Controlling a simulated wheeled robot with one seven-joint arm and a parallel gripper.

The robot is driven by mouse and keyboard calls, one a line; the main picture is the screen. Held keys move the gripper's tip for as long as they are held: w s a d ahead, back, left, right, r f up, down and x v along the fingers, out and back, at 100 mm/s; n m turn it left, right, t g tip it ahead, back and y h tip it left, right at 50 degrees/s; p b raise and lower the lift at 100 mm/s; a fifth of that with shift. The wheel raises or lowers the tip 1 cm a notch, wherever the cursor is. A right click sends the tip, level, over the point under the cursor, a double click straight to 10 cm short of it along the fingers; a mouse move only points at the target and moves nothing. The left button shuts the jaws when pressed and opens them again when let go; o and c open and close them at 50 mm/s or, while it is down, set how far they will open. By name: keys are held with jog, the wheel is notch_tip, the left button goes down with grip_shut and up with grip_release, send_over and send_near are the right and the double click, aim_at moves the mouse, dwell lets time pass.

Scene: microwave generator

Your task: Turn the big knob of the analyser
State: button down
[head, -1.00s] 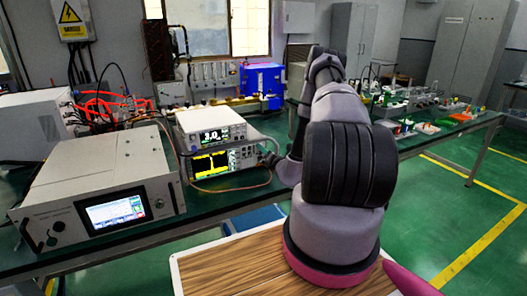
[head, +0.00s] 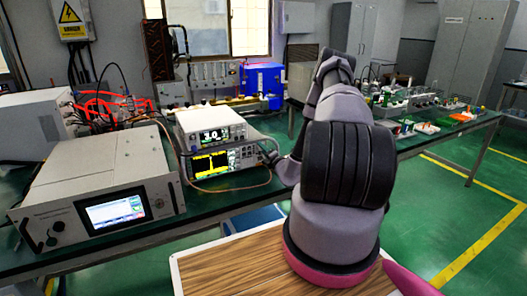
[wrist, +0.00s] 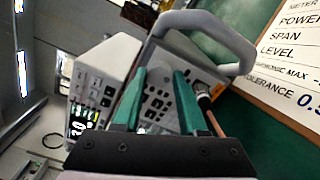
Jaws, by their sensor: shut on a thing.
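The analyser (head: 240,156) is the lower of two stacked instruments on the green bench, with a yellow trace on its screen. In the wrist view its grey button panel (wrist: 158,100) and its handle lie beyond my fingers. The fingers hide part of the panel. In the head view my gripper is small and dark at the analyser's right side, and the knob cannot be made out there.
A meter (head: 210,126) with a lit display sits on top of the analyser. A cable with a dark connector (wrist: 203,97) runs close to my right finger. A grey handle (wrist: 210,25) arches nearby. A printed board (wrist: 290,60) stands at the right. A large screen unit (head: 100,190) stands left.

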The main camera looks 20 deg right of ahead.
jog(key=shift+c, duration=2.3)
grip_release()
jog(key=s, duration=1.1)
jog(key=shift+d, duration=0.2)
